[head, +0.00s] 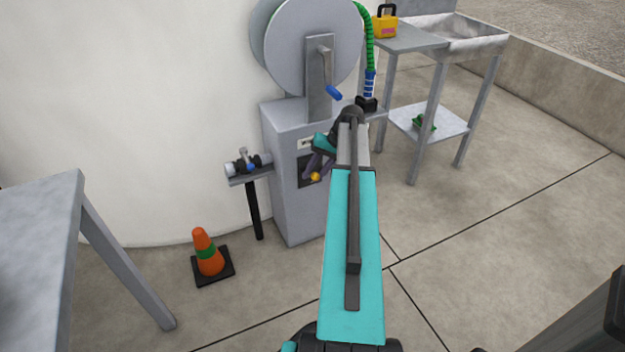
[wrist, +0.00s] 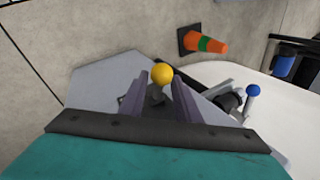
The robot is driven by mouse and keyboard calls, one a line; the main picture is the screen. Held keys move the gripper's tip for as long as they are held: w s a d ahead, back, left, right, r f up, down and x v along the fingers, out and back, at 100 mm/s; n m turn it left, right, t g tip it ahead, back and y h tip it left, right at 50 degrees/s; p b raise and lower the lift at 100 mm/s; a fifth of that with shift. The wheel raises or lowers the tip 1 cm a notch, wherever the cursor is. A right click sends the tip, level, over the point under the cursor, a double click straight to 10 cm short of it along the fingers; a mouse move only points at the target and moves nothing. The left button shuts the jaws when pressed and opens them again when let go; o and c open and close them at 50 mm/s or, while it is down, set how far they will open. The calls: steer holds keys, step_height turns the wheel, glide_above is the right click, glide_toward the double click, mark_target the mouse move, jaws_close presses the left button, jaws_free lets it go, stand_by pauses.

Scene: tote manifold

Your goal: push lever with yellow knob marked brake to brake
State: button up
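The lever's yellow knob (head: 315,177) shows low on the front of the grey reel stand (head: 290,215), beside a dark panel. My gripper (head: 320,165) is in front of that panel, partly hidden by my own arm. In the wrist view the yellow knob (wrist: 162,74) lies between the two purple-grey fingers of my gripper (wrist: 160,92). The fingers are apart, with a visible gap on both sides of the knob. A short dark stem shows below the knob. The brake marking cannot be read; a small white label (head: 305,142) sits above the panel.
A crank with a blue handle (head: 334,92) is on the reel above. A pipe fitting with a blue knob (head: 248,166) stands to the left. A traffic cone (head: 208,252) is on the floor, a table (head: 60,215) at left and a sink bench (head: 410,38) at back right.

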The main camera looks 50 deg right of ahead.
steer(key=shift+w+a+f, duration=0.25)
steer(key=shift+f, duration=0.4)
